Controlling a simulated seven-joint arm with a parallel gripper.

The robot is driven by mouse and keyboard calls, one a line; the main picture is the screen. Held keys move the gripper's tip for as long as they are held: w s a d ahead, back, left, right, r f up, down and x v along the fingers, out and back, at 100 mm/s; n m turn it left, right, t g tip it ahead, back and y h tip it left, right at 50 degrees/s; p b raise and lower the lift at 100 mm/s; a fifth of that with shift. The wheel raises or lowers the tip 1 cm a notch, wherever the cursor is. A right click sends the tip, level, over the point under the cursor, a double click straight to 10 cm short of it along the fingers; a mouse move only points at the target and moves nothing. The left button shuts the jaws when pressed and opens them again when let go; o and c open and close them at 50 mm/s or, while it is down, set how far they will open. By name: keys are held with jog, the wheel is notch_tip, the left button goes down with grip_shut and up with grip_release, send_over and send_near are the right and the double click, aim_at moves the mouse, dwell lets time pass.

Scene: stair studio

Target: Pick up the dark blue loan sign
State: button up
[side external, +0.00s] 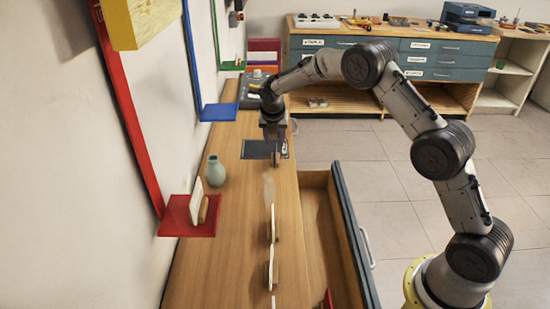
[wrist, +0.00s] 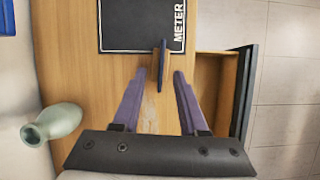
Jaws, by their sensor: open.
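The dark blue sign (wrist: 162,60) stands upright, seen nearly edge-on in the wrist view, at the near edge of the black mat (wrist: 120,30). No lettering on it can be read. My gripper (wrist: 160,74) is open, and its two purple-looking fingers lie to either side of the sign's line, with the sign just beyond the tips. Nothing is held between them. In the side view my gripper (side external: 273,139) points down over the wooden counter, with the sign (side external: 276,158) small and partly hidden just below it.
A green vase (side external: 215,171) stands left on the counter (side external: 235,215); a red shelf (side external: 188,226) is on the wall beside it. Several pale upright signs (side external: 271,265) stand nearer along the counter. An open drawer (side external: 345,230) juts out to the right.

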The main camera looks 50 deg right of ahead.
jog(key=shift+x, duration=2.9)
jog(key=shift+d+r, duration=0.1)
grip_shut()
